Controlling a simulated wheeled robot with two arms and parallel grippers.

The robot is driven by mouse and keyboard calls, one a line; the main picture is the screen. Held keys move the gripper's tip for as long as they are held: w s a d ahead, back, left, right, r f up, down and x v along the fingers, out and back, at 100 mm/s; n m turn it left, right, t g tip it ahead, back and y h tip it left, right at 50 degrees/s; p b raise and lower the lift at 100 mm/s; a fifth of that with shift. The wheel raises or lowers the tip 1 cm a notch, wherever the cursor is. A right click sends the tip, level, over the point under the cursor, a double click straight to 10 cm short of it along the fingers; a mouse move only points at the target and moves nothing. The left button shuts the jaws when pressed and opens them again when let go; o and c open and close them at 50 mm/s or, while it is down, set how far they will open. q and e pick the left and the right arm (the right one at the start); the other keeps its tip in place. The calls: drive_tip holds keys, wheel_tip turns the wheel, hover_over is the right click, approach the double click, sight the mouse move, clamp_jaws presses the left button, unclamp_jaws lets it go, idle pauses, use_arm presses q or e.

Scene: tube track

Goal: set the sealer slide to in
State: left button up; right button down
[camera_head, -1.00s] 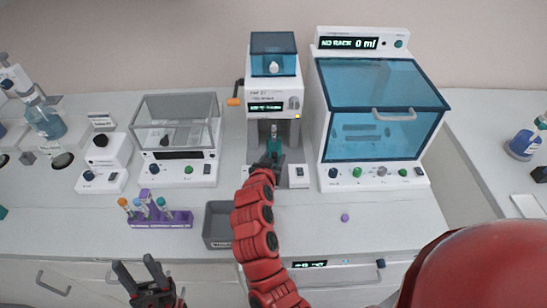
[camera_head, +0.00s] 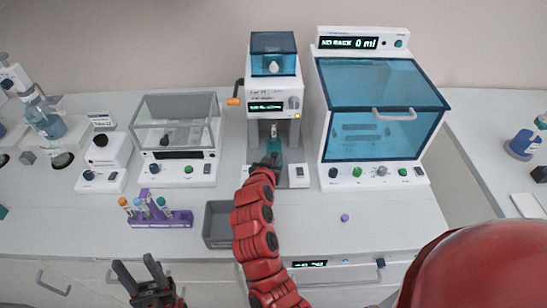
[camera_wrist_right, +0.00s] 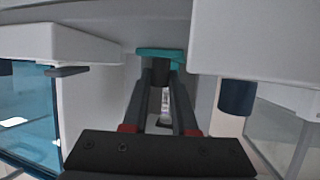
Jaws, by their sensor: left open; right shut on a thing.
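The sealer (camera_head: 262,97) is the tall white machine at the middle back, with a blue top cover, a lit display and an orange-tipped crank. Its teal slide (camera_head: 275,145) shows in the lower opening, with a tube (camera_head: 274,130) standing above it. My right gripper (camera_head: 268,163) is at the front of that opening. In the right wrist view its fingers (camera_wrist_right: 162,95) are shut on the dark handle (camera_wrist_right: 161,72) below the teal slide (camera_wrist_right: 160,52). The fingers partly hide the handle. My left gripper (camera_head: 135,268) is open and empty at the lower left, away from the sealer.
A purple tube rack (camera_head: 160,219) and a grey bin (camera_head: 218,224) stand left of my right arm. A clear-lidded device (camera_head: 176,140) is left of the sealer; a large blue-windowed cabinet (camera_head: 375,110) is close on its right. A purple cap (camera_head: 345,217) lies on open bench.

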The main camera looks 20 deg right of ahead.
sight(275, 144)
idle(0.7)
drive_tip(key=w+b, duration=0.2)
drive_tip(key=w, duration=0.1)
drive_tip(key=shift+d+f+b, duration=0.15)
drive_tip(key=shift+d+b, duration=0.25)
drive_tip(key=shift+w+d, duration=0.1)
drive_tip(key=shift+w, duration=0.25)
drive_tip(key=shift+r, duration=0.35)
